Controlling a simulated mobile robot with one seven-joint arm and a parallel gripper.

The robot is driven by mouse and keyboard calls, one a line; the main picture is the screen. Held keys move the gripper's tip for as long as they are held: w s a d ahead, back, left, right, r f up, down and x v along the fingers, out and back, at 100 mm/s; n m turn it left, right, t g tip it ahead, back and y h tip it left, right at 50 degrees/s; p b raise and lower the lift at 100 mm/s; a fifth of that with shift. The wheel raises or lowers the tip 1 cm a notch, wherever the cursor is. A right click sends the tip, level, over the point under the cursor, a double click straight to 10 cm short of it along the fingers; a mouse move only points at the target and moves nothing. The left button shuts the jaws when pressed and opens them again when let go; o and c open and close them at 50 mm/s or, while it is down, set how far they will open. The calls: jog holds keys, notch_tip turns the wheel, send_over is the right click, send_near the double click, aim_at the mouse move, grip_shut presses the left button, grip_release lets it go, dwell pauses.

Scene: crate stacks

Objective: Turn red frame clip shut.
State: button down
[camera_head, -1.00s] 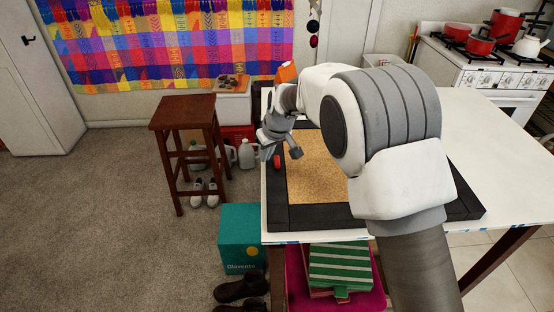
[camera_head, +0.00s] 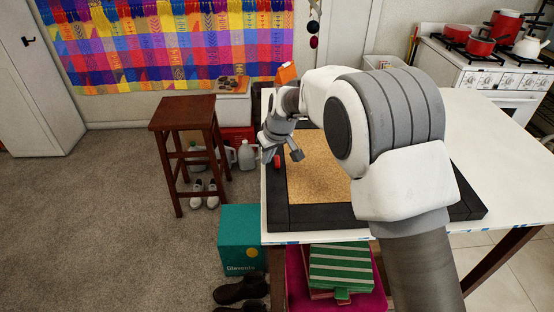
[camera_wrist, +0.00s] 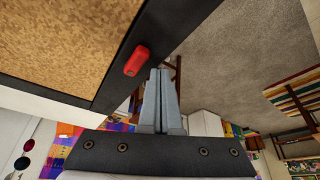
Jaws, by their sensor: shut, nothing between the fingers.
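The red clip (camera_wrist: 136,60) sits on the black frame (camera_wrist: 112,84) that borders a cork board (camera_wrist: 60,35). In the head view the clip (camera_head: 277,162) shows small and red on the left frame side, beside my gripper (camera_head: 270,160). The black frame (camera_head: 277,200) lies on the white table.
The white table (camera_head: 480,130) is bare to the right of the frame. A wooden stool (camera_head: 185,112) stands on the carpet left of the table. A teal box (camera_head: 242,238) stands on the floor by the table's near left corner.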

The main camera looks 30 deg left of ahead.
aim_at(280, 162)
jog(key=shift+w+d+b, duration=0.3)
jog(key=shift+d+b, duration=0.1)
jog(key=shift+d, duration=0.35)
jog(key=shift+w+d+b, duration=0.3)
jog(key=shift+d+b, duration=0.1)
jog(key=shift+d, duration=0.3)
dwell(1.4)
jog(key=shift+w+d, duration=0.25)
jog(key=shift+w, duration=0.1)
dwell(0.5)
jog(key=shift+s+d, duration=0.15)
jog(key=shift+s+b, duration=0.15)
jog(key=shift+b, duration=0.2)
notch_tip(280, 162, up, 7)
jog(key=p, duration=0.4)
dwell(0.4)
jog(key=shift+d, duration=0.1)
